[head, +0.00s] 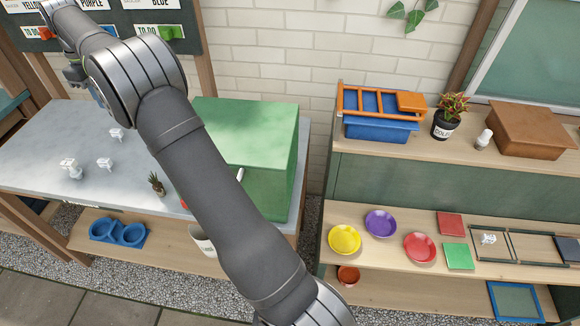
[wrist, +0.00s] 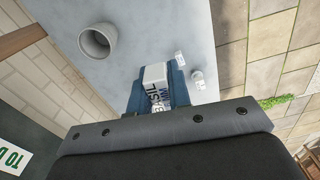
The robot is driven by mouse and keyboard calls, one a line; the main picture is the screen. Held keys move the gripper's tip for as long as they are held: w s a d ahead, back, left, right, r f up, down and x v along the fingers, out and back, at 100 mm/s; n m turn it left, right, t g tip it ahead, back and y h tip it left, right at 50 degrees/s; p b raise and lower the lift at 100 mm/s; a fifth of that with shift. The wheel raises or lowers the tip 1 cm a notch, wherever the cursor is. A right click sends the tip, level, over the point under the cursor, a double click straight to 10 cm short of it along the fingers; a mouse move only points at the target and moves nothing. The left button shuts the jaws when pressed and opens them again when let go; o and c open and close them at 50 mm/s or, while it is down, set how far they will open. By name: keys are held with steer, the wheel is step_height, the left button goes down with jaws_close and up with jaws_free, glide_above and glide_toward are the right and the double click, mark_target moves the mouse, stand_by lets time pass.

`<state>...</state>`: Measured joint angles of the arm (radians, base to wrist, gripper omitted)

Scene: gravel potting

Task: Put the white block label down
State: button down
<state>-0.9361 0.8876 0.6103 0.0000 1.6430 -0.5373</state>
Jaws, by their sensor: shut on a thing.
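The white block label (wrist: 155,73), with dark lettering that seems to read BASIL, is held between the blue fingers of my gripper (wrist: 157,88) in the wrist view. The gripper is shut on it. Beyond it in that view lies the grey tabletop (wrist: 190,25); I cannot tell how far the block is above it. In the head view my gripper (head: 76,75) is at the upper left, near the table's back edge, largely hidden by my arm. The held block cannot be made out there.
A grey pot (wrist: 97,41) stands on the tabletop in the wrist view. Small white pieces (head: 68,164) stand on the table's left half. A small plant (head: 157,184) and a green box (head: 255,130) are to the right. A dark board (head: 155,18) rises behind.

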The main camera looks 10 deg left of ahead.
steer(key=shift+r, duration=0.8)
steer(key=w+d+m, duration=0.2)
steer(key=w+d, duration=0.6)
steer(key=d, duration=0.4)
steer(key=w+d+m, duration=0.2)
steer(key=w+d, duration=0.7)
steer(key=d, duration=0.2)
steer(key=w+d+m, duration=0.2)
steer(key=w+d, duration=0.1)
steer(key=d, duration=1.2)
steer(key=w+d+m, duration=0.2)
steer(key=d, duration=1.3)
steer(key=s+d+m, duration=0.2)
steer(key=s+d, duration=0.2)
steer(key=d, duration=1)
steer(key=s+d+m, duration=0.2)
steer(key=s+d, duration=0.3)
steer(key=d, duration=0.9)
steer(key=s+d+m, duration=0.5)
steer(key=s+d, duration=1.4)
steer(key=s, duration=0.1)
glide_above(423, 224)
step_height(423, 224, down, 42)
steer(key=shift+s, duration=0.1)
steer(key=shift+f, duration=2)
